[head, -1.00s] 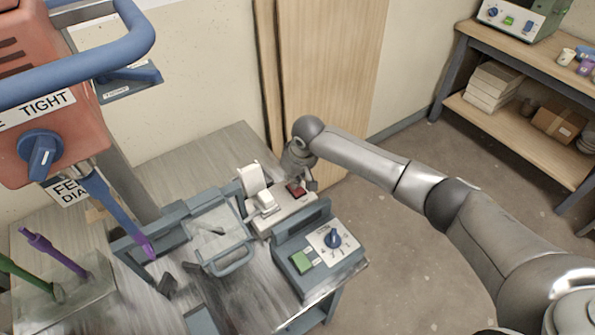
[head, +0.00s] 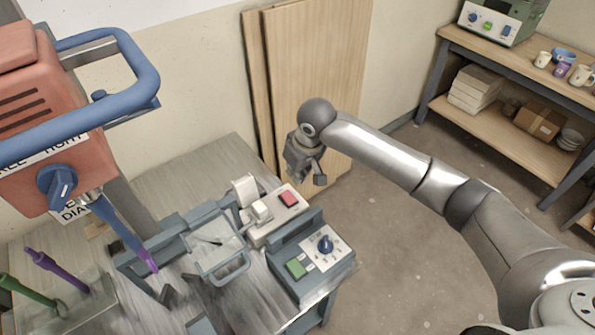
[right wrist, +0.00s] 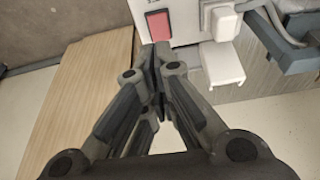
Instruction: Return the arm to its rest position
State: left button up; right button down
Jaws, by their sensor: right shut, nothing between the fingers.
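My right arm comes in from the right in the head view, and its gripper (head: 308,178) hangs above the far right side of the bench, apart from everything. In the right wrist view the right gripper (right wrist: 158,62) has its fingers together with nothing between them. Beyond the fingertips is a white switch box with a red button (right wrist: 158,24); the box also shows in the head view (head: 262,235), with its red button (head: 289,198) uncovered. My left gripper is not in view.
A control box (head: 325,245) with a blue knob and green button stands at the bench's front right. An orange machine head (head: 40,110) with a blue handle fills the upper left. Wooden boards (head: 320,80) lean on the wall. A shelf (head: 510,110) stands at the right; the floor between is clear.

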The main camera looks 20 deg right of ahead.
jog(key=shift+s+d+r, duration=0.1)
jog(key=shift+s+r, duration=0.1)
jog(key=shift+r, duration=0.15)
dwell(0.3)
